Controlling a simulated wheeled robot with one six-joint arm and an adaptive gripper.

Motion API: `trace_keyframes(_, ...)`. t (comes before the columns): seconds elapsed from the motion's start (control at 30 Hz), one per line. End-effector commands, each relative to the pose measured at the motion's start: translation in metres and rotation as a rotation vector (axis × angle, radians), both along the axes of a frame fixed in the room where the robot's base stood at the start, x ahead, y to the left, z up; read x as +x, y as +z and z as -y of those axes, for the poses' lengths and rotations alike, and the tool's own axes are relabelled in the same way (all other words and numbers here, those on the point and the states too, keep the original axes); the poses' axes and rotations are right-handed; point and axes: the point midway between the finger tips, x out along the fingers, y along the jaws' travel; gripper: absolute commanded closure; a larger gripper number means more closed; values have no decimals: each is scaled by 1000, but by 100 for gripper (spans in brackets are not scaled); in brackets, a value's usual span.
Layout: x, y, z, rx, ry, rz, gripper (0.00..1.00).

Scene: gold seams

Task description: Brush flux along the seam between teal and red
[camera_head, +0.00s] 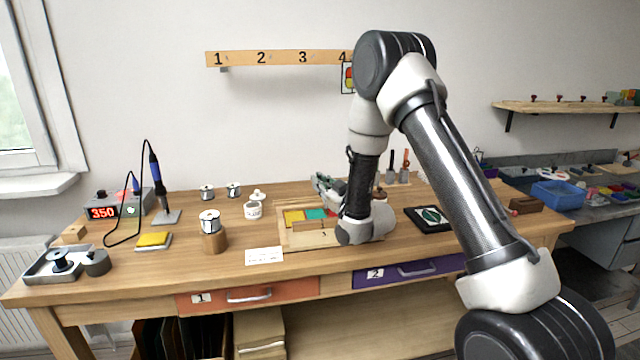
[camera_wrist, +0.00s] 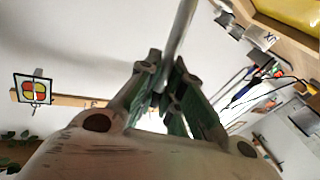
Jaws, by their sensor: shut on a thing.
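In the head view, a wooden frame (camera_head: 285,238) on the bench holds a yellow piece (camera_head: 293,217), a teal piece (camera_head: 316,213) and a small visible bit of red (camera_head: 332,214). My arm hides the frame's right part, and the teal-red seam is too small to make out. My gripper (camera_head: 324,184) is above the back of the frame. In the wrist view, my gripper (camera_wrist: 172,85) is shut on a slim pale rod (camera_wrist: 182,35), probably the brush handle. Its working end is not visible. A small white pot (camera_head: 253,210) stands left of the frame.
A soldering iron (camera_head: 155,170) stands at left beside a station reading 350 (camera_head: 104,212). A solder spool (camera_head: 210,222) sits on a wooden block. A tool rack (camera_head: 393,178) and a black-framed picture (camera_head: 430,218) are right of the frame. A white card (camera_head: 264,256) lies in front.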

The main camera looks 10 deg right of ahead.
Motion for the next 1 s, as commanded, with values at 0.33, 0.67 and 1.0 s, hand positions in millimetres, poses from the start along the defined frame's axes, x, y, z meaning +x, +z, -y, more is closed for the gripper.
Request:
trace_keyframes(0.33,-5,-1,0,-1,0,-4,100)
trace_keyframes(0.67,-13,1,0,-1,0,-2,100)
trace_keyframes(1.0,-17,1,0,-1,0,-2,100)
